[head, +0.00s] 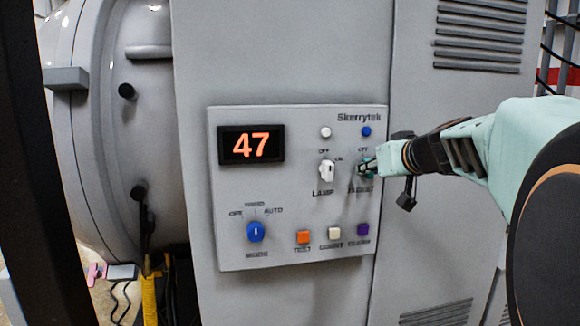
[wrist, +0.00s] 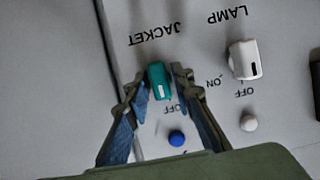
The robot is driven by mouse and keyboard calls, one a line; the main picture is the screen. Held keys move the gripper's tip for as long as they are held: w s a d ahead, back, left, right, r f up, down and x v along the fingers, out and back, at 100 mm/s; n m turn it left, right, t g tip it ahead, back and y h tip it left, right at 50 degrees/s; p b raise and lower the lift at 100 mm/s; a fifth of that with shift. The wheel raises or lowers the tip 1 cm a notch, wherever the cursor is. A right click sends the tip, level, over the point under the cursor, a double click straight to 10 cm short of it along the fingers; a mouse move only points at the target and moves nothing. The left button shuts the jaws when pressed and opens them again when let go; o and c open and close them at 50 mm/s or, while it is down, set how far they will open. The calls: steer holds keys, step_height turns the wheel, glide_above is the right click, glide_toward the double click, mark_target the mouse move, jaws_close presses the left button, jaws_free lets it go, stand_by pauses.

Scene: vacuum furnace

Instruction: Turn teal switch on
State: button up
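The teal switch (wrist: 159,78) sits on the grey control panel under the JACKET label, which reads upside down in the wrist view. A pale mark on its end faces the OFF lettering. My gripper (wrist: 160,83) has one finger on each side of the switch, and the fingertips look close against it. In the head view my gripper (head: 368,168) reaches in from the right and covers most of the teal switch. A blue round light or button (wrist: 177,138) is on the OFF side of the switch.
The white LAMP switch (head: 327,172) is just left of my gripper in the head view. The panel (head: 230,185) also carries a display reading 47 (head: 251,145), a blue MODE knob (head: 256,232), and orange (head: 303,237), white (head: 334,233) and purple (head: 363,229) buttons.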

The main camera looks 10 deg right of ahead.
jaws_close()
steer(key=shift+f+b, duration=0.1)
steer(key=shift+b, duration=0.3)
steer(key=shift+f+m+y+b, duration=0.1)
steer(key=shift+m+y+b, duration=0.3)
steer(key=shift+m+b, duration=0.25)
steer(key=shift+d+f+m+y+b, duration=0.15)
steer(key=shift+m+y+b, duration=0.55)
steer(key=shift+b, duration=0.5)
steer(key=m+y+b, duration=0.2)
steer(key=m, duration=0.1)
steer(key=shift+d+b, duration=0.1)
steer(key=shift+b, duration=0.3)
steer(key=shift+r+m+t+y+b, duration=0.2)
steer(key=shift+m+t+y+b, duration=0.4)
steer(key=shift+m, duration=0.65)
steer(key=shift+r, duration=0.1)
